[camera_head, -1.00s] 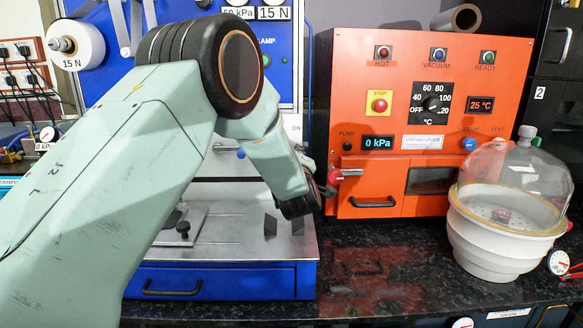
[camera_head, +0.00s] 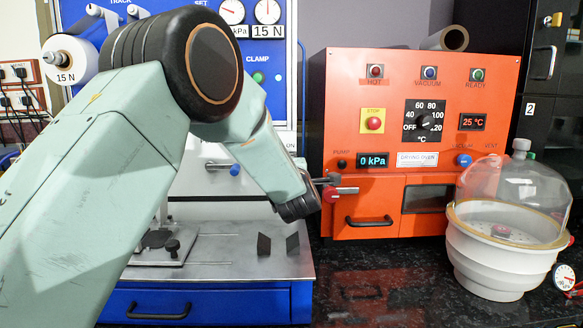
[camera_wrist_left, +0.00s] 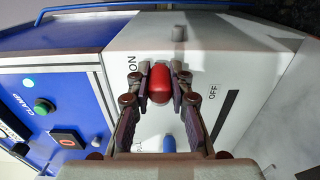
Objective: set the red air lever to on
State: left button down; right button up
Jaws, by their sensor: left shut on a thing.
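The red air lever's knob (camera_wrist_left: 160,82) is in the left wrist view, between the fingers of my left gripper (camera_wrist_left: 160,70). The gripper is shut on it. The knob is beside the printed ON on a white panel (camera_wrist_left: 205,50); the printed OFF is farther right. The gripper and knob hide the lever's shaft. In the head view my left gripper (camera_head: 328,184) is at the right side of the white housing, and part of the red knob (camera_head: 343,194) shows there. My right gripper is in neither view.
A blue knob (camera_wrist_left: 168,143) is below the red one in the wrist view. In the head view an orange drying oven (camera_head: 345,110) stands just behind and right of my gripper. A domed white vessel (camera_head: 495,255) stands at the right. The dark counter (camera_head: 385,290) between is clear.

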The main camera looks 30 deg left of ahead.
pick_arm(q)
jog(key=shift+r, duration=0.2)
jog(key=c, duration=1.2)
grip_release()
jog(key=shift+f, duration=0.1)
jog(key=shift+s+d+f, duration=0.1)
jog(key=shift+s+d, duration=0.15)
jog(key=shift+s, duration=0.1)
jog(key=v, duration=1.1)
jog(key=shift+s, duration=0.1)
